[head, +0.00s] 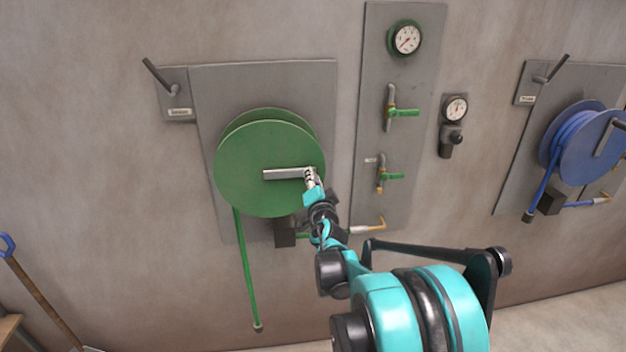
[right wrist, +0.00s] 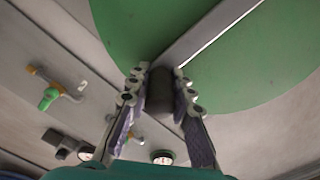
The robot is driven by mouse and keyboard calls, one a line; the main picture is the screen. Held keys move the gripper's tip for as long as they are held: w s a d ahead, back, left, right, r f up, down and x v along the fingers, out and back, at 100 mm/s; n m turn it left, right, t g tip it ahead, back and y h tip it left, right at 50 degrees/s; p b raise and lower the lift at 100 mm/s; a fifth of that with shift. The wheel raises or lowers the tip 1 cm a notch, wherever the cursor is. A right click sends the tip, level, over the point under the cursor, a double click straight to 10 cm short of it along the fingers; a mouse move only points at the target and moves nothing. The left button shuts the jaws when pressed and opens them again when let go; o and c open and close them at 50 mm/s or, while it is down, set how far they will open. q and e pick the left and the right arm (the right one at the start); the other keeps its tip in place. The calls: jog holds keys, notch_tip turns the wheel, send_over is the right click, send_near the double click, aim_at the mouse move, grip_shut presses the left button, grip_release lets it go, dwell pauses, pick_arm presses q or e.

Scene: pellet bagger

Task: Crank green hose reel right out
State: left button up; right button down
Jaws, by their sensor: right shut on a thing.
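The green hose reel (head: 255,190) is mounted on a grey wall plate, and its disc fills much of the right wrist view (right wrist: 245,75). A grey crank arm (head: 285,174) runs from the disc's middle toward the right rim. My right gripper (head: 311,175) is at the crank's outer end. In the right wrist view its fingers (right wrist: 161,95) are closed around a dark cylindrical crank handle (right wrist: 160,88). A green hose (head: 246,270) hangs from the reel's lower left, with its end near the floor. My left gripper is not in view.
A lever (head: 158,76) sits at the plate's upper left. To the right is a panel with a green-rimmed gauge (head: 405,39) and green valves (head: 403,113). A blue hose reel (head: 590,150) is far right. A blue-handled shovel (head: 40,300) leans at lower left.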

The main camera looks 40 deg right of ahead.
jog(key=shift+r, duration=0.1)
jog(key=c, duration=1.3)
grip_release()
jog(key=shift+w, duration=0.1)
jog(key=v, duration=1.2)
jog(key=shift+a, duration=0.1)
